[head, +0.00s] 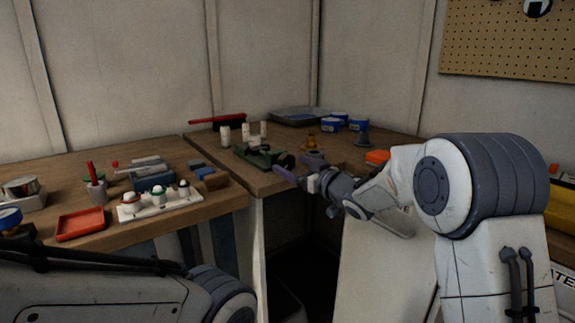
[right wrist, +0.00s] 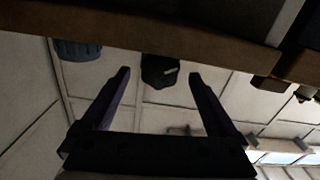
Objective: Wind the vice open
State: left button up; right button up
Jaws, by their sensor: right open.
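The green vice (head: 258,154) sits on the wooden bench near its front corner, with a dark round end towards my right gripper. My right gripper (head: 292,163) is open and close in front of that end. In the right wrist view, a dark blocky part with a small pale bar (right wrist: 160,70), seemingly the vice's handle end, shows between the spread fingertips of my right gripper (right wrist: 160,76). I see no contact between them. The far side of the vice is hidden. My left arm shows at the lower left, but its gripper is out of view.
White cylinders (head: 225,136) stand behind the vice. An orange-brown object (head: 310,141), a grey cone (head: 363,140) and blue tins (head: 358,124) stand to its right. A white rack (head: 160,205) and red tray (head: 80,224) lie on the left bench. The bench edge (right wrist: 120,22) is close to my right gripper.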

jog(key=shift+x, duration=1.45)
jog(key=c, duration=1.4)
jog(key=shift+o, duration=0.2)
jog(key=shift+n, duration=0.3)
jog(key=n+b, duration=0.2)
jog(key=n, duration=0.1)
jog(key=shift+f, duration=0.15)
jog(key=shift+a+n+b, duration=0.1)
jog(key=shift+n+b, duration=0.65)
jog(key=shift+n, duration=1.15)
